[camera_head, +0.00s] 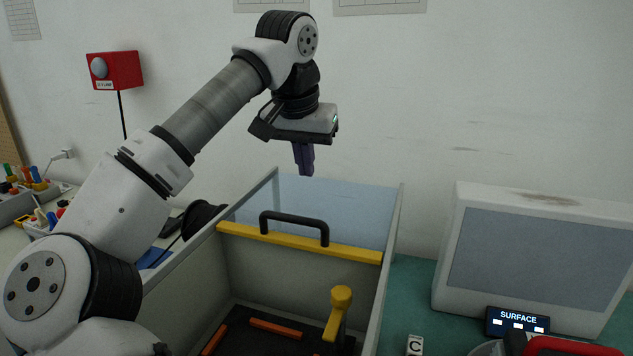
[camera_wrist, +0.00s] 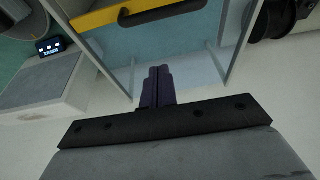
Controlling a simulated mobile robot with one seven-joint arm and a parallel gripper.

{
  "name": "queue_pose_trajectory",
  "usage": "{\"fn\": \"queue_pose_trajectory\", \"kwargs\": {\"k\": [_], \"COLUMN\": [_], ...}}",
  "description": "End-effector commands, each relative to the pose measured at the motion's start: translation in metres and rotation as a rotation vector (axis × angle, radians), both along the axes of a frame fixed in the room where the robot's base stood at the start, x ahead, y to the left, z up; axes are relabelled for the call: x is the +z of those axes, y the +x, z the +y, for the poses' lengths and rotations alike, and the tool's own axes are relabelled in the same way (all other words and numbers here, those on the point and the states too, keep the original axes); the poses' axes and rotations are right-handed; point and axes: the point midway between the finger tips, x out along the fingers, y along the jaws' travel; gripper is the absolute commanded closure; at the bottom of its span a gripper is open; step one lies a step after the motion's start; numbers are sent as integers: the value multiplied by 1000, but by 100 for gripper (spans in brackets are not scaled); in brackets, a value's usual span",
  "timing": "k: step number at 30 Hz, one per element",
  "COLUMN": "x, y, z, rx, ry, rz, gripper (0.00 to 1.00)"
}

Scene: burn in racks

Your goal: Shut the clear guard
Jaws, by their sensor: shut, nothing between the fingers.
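The clear guard (camera_head: 335,207) is a bluish see-through panel at the back of a grey open-topped box (camera_head: 391,270). A yellow bar (camera_head: 345,251) with a black handle (camera_head: 295,219) runs along its front edge. The guard covers only the back part of the box, and the front part is open. My gripper (camera_head: 303,172) is shut and empty, pointing down above the back edge of the guard. In the wrist view the shut fingers (camera_wrist: 158,72) show beside the clear guard (camera_wrist: 165,45), with the yellow bar (camera_wrist: 110,15) beyond. Contact with the box cannot be told.
Inside the box are a yellow lever (camera_head: 338,310) and orange strips (camera_head: 275,328) on a dark floor. A grey-white unit (camera_head: 540,255) and a small "SURFACE" display (camera_head: 517,321) stand right. Tool holders (camera_head: 28,200) stand left.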

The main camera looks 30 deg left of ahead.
Motion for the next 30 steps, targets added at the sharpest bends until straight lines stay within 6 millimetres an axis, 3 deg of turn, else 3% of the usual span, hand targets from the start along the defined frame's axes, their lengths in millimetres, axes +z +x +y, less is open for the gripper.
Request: {"fn": "queue_pose_trajectory", "kwargs": {"k": [15, 21, 30], "x": [-94, -84, -83], "y": [29, 0, -9], "z": [6, -1, -5], "rx": [-4, -2, -3], "ry": [-5, -4, -4], "rz": [0, -3, -3], "gripper": [100, 100, 100]}}
